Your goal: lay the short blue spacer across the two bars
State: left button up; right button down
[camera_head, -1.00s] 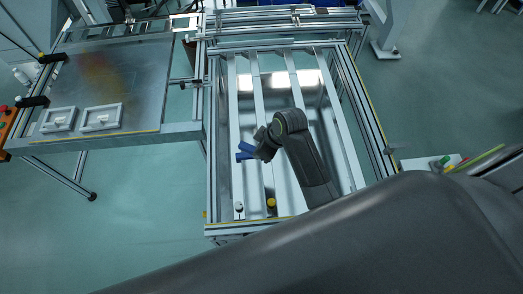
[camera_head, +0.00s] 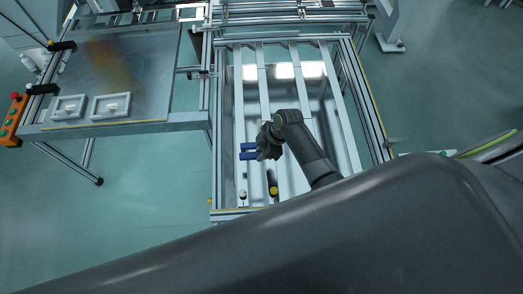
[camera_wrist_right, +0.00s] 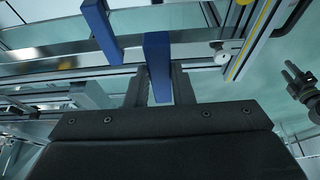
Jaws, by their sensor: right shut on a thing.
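My right gripper (camera_head: 262,151) is over the fixture and is shut on a blue spacer (camera_wrist_right: 158,60). The held spacer sticks out between the two dark fingers in the wrist view. A second blue piece (camera_wrist_right: 102,32) lies roughly parallel beside it, apart from the fingers. In the head view the two blue pieces show side by side at the gripper's left, over the left pale bars (camera_head: 238,105) and (camera_head: 264,95). I cannot tell whether the held spacer touches a bar. A dark gripper-like shape (camera_wrist_right: 303,88), apparently my left gripper, shows at the wrist view's right edge.
The fixture has a metal frame with a yellow-striped right rail (camera_head: 372,110). A yellow-capped dark piece (camera_head: 273,189) and a white knob (camera_head: 243,194) are near its front edge. A side table (camera_head: 140,75) stands at the left with two pale trays (camera_head: 110,106).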

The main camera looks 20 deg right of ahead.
notch_tip(320, 180, down, 7)
jog(key=b, duration=0.5)
jog(key=shift+f+b, duration=0.45)
jog(key=shift+f, duration=0.05)
dwell(0.5)
jog(key=c, duration=1.2)
grip_release()
jog(key=shift+o, duration=0.2)
jog(key=v, duration=1.7)
jog(key=shift+r, duration=0.25)
jog(key=shift+s+f, duration=0.1)
jog(key=shift+s, duration=0.1)
